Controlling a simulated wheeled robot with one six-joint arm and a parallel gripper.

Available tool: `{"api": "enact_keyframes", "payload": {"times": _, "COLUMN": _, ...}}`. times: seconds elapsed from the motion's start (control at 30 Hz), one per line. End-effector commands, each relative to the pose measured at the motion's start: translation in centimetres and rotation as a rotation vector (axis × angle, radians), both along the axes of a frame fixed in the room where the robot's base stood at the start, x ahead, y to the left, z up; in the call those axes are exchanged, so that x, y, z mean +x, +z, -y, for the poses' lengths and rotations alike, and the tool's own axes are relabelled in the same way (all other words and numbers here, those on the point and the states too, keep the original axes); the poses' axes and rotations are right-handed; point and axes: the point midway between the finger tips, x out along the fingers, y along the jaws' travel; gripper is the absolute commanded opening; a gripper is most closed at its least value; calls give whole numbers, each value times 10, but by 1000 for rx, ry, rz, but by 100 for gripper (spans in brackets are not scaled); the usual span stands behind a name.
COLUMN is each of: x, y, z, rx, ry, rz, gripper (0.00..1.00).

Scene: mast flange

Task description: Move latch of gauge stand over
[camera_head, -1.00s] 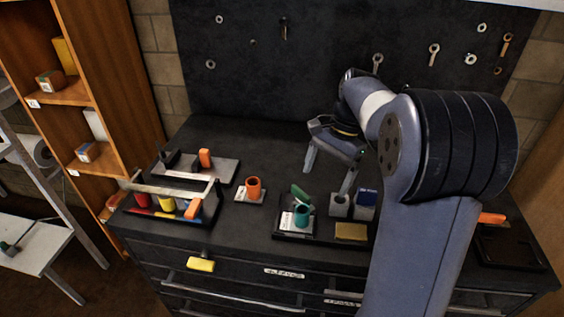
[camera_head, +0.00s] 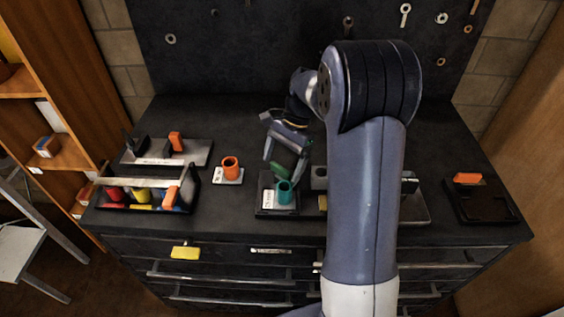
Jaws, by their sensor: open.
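I cannot read which labelled piece is the gauge stand. A small dark stand (camera_head: 263,210) with a white label sits at the middle front of the bench. It carries a teal cup (camera_head: 284,193) and a green lever-like piece (camera_head: 279,171) behind the cup. A grey labelled plate (camera_head: 196,153) at the back left carries a black block and an upright orange lever (camera_head: 176,142). My gripper (camera_head: 284,160) is open and empty, pointing down just behind and above the green piece. I cannot tell whether it touches it.
A toolbox (camera_head: 108,206) with coloured pieces is at the left front. A black tray (camera_head: 483,205) with an orange block (camera_head: 467,178) is at the right. My arm hides part of a grey tray (camera_head: 416,209).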

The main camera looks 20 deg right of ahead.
Motion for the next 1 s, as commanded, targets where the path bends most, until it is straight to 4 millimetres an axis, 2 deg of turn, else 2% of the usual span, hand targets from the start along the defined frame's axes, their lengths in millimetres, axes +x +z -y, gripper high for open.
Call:
{"api": "enact_keyframes", "payload": {"times": 0.37, "x": -2, "y": -7, "z": -3, "rx": -1, "ry": 1, "rz": 1, "gripper": 87}}
{"api": "enact_keyframes", "payload": {"times": 0.9, "x": -2, "y": -6, "z": -2, "rx": -1, "ry": 1, "rz": 1, "gripper": 44}}
{"api": "enact_keyframes", "payload": {"times": 1.0, "x": -2, "y": -6, "z": -2, "rx": 0, "ry": 2, "rz": 1, "gripper": 43}}
